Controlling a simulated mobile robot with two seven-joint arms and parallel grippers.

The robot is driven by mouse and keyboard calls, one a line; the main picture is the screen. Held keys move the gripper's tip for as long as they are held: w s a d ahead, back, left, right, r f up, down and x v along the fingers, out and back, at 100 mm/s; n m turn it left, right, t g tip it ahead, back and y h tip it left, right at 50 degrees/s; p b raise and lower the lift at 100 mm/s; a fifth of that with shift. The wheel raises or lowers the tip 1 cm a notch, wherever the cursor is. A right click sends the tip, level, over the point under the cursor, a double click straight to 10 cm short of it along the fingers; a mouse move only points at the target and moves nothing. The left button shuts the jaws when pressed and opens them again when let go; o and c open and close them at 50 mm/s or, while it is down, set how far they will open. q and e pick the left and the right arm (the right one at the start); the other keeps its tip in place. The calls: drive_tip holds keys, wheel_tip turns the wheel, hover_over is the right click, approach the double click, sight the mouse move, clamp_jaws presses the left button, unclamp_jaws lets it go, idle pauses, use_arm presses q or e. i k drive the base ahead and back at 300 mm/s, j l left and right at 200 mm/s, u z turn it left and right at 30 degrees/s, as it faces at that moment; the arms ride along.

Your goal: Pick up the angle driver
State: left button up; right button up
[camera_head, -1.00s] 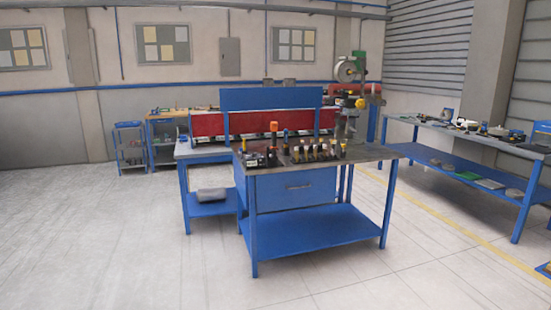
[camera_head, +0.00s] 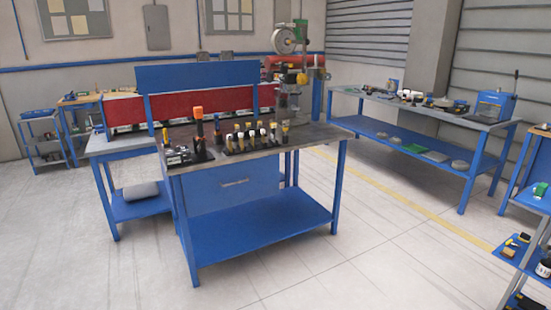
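A blue workbench with a dark top (camera_head: 320,134) stands ahead of me, some distance away. On its top are a tall black tool with an orange end (camera_head: 198,121), standing upright, a shorter dark upright tool (camera_head: 217,130) beside it, and a low grey and black item (camera_head: 176,154) at the left corner. A row of several black tools with pale and yellow ends (camera_head: 251,137) stands to the right of these. They are too small for me to tell which one is the angle driver. Neither of my grippers is in view.
A second blue bench (camera_head: 118,144) with a red panel stands behind. A long side bench (camera_head: 420,107) with tools stands at the right, and a blue shelf cart (camera_head: 537,250) at the right edge. The floor in front of the workbench is clear.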

sight(198, 111)
drive_tip(key=i, duration=1.65)
drive_tip(key=l+z, duration=0.05)
